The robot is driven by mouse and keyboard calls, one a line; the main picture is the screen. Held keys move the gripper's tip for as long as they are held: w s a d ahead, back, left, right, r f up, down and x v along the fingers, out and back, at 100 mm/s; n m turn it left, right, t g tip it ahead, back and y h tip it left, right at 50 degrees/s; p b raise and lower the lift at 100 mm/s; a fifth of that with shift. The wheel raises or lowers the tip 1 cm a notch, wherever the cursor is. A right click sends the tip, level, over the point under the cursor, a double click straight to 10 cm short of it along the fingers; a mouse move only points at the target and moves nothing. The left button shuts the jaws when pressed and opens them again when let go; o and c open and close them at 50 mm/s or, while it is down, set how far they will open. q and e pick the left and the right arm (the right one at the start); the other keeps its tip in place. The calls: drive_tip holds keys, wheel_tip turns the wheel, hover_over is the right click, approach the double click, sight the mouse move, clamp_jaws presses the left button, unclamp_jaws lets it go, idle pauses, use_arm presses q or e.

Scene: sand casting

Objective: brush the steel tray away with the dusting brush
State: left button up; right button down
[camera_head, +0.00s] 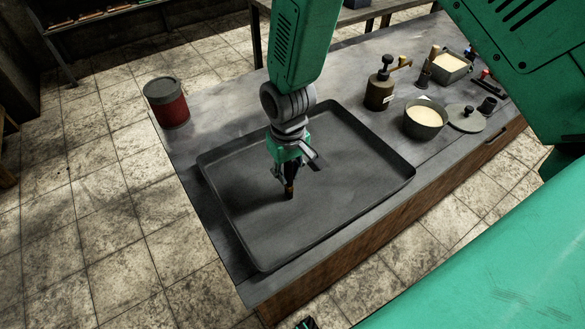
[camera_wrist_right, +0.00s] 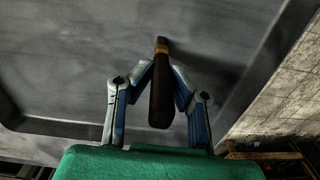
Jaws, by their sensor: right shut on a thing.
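The steel tray (camera_head: 328,122) is a wide, dark, shallow tray with a raised rim, lying flat on the workbench; its floor looks grey and smooth. My right gripper (camera_head: 288,168) is over the middle of the tray, shut on the dusting brush (camera_head: 289,190). In the right wrist view the brush (camera_wrist_right: 160,100) has a dark handle and a brass-coloured band, held between the two fingertips of my right gripper (camera_wrist_right: 162,80). The brush points down at the tray; I cannot tell whether its tip touches. My left gripper is not clearly seen.
A red and grey can (camera_head: 168,103) stands left of the tray on the workbench (camera_head: 210,108). Right of the tray are a dark canister (camera_head: 380,88), a pot of pale powder (camera_head: 424,118) and a round lid (camera_head: 466,118). The tray's inside is otherwise clear.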

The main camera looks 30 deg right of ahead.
drive_tip(key=shift+a+p, duration=0.75)
drive_tip(key=shift+a, duration=3.1)
drive_tip(key=shift+r, duration=0.1)
wheel_tip(320, 180, up, 8)
drive_tip(key=p, duration=0.7)
